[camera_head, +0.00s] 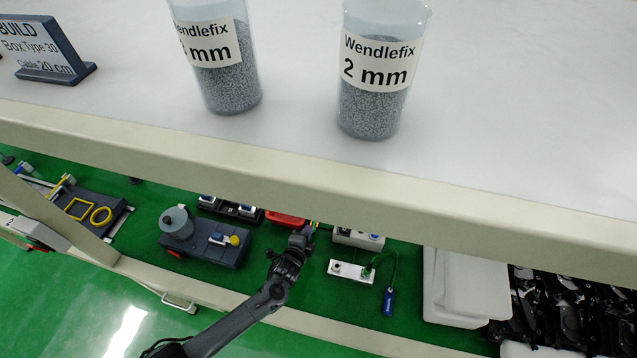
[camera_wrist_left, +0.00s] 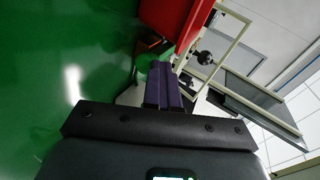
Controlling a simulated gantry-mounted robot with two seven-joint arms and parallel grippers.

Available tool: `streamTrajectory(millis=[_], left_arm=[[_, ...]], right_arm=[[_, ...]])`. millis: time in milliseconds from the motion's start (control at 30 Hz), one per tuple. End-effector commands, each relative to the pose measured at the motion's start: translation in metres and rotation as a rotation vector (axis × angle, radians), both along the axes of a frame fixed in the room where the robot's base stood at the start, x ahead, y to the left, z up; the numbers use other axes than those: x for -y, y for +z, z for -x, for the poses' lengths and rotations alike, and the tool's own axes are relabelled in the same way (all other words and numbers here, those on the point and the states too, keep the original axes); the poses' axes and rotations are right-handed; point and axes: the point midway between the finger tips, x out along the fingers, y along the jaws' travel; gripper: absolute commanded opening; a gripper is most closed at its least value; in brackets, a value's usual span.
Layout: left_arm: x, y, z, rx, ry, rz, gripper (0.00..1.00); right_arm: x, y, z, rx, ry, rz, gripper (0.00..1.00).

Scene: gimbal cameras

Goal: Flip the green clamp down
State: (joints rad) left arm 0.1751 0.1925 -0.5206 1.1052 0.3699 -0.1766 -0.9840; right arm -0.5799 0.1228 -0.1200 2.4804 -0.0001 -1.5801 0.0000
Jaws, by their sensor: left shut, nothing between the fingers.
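My left gripper (camera_head: 308,231) reaches over the green work surface beside a red bin. In the left wrist view its two purple-grey fingers (camera_wrist_left: 163,88) are together, with nothing seen between them. A small green part (camera_wrist_left: 144,62) shows just beyond and to the left of the fingertips; it may be the green clamp, but its shape and pose are partly hidden. I cannot tell whether the fingers touch it. In the head view the gripper covers most of this spot, so the clamp cannot be made out clearly. My right gripper is not in view.
The red bin (camera_head: 285,218) is behind the gripper; it also shows in the left wrist view (camera_wrist_left: 165,18). A white box with a green cable (camera_head: 350,271) and a blue-handled tool (camera_head: 388,302) are to the right. A dark fixture (camera_head: 205,245) is left. A shelf (camera_head: 300,190) crosses above.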

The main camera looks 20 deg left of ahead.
Motion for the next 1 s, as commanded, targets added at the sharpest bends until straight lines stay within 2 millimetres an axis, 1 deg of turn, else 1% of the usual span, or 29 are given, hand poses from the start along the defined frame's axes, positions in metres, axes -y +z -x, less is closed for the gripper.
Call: streamTrajectory(millis=[33,167,333,467,667,733,800,1000], left_arm=[[-0.001,-0.01,0.006,-0.023,0.0,-0.005,0.0],[-0.001,-0.011,0.006,-0.025,-0.001,-0.005,0.0],[-0.002,-0.004,0.007,-0.025,-0.001,-0.005,0.0],[-0.002,0.011,0.008,-0.02,-0.002,-0.005,0.0],[-0.004,0.044,0.008,-0.007,-0.002,-0.002,0.0],[-0.003,0.039,0.024,-0.01,-0.005,-0.002,0.0],[-0.003,0.043,0.038,-0.008,-0.003,-0.001,0.0],[0.0,0.051,0.074,-0.005,-0.003,0.0,0.0]], right_arm=[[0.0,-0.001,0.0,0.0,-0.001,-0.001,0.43],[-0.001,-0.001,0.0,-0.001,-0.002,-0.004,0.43],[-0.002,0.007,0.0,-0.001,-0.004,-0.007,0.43],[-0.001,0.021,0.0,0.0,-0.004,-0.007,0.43],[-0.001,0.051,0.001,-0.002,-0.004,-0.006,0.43],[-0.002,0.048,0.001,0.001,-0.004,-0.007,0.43],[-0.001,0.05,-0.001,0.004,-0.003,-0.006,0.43],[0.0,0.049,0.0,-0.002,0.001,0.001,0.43]])
